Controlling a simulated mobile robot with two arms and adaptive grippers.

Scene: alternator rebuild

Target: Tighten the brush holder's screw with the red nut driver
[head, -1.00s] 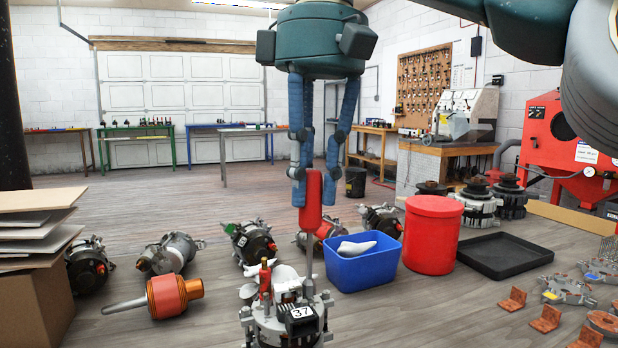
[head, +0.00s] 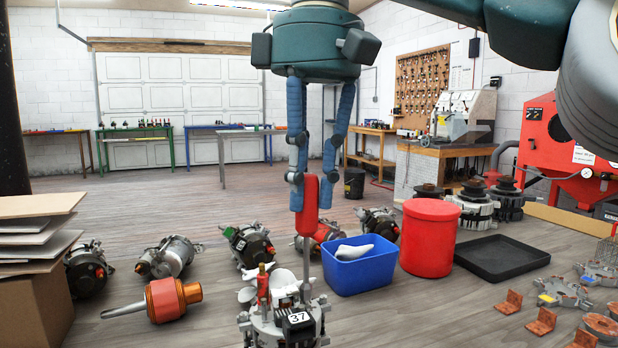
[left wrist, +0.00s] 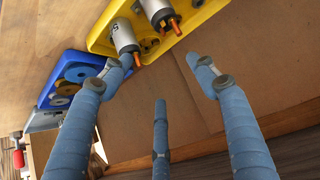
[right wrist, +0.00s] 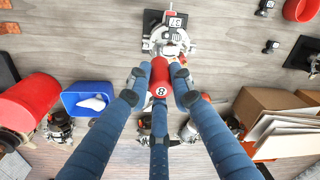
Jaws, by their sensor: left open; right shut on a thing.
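The red nut driver (head: 305,207) stands nearly upright in my right gripper (head: 311,192), which is shut on its handle. Its thin shaft reaches down to the alternator (head: 285,330), the one with a black block labelled 37. I cannot tell if the tip touches a screw. The brush holder and its screw are not clearly made out. In the right wrist view the red handle end (right wrist: 160,78), marked 8, sits between the fingers, below the alternator (right wrist: 168,42). My left gripper (left wrist: 158,76) is open and empty in the left wrist view, near the yellow tray (left wrist: 190,22).
A blue bin (head: 358,275) with a white item, a red canister (head: 430,238) and a black tray (head: 500,258) stand to the right. Several alternators line the back. An orange-wound rotor (head: 165,298) lies left, near stacked cardboard (head: 35,230). A blue tray (left wrist: 58,75) holds washers.

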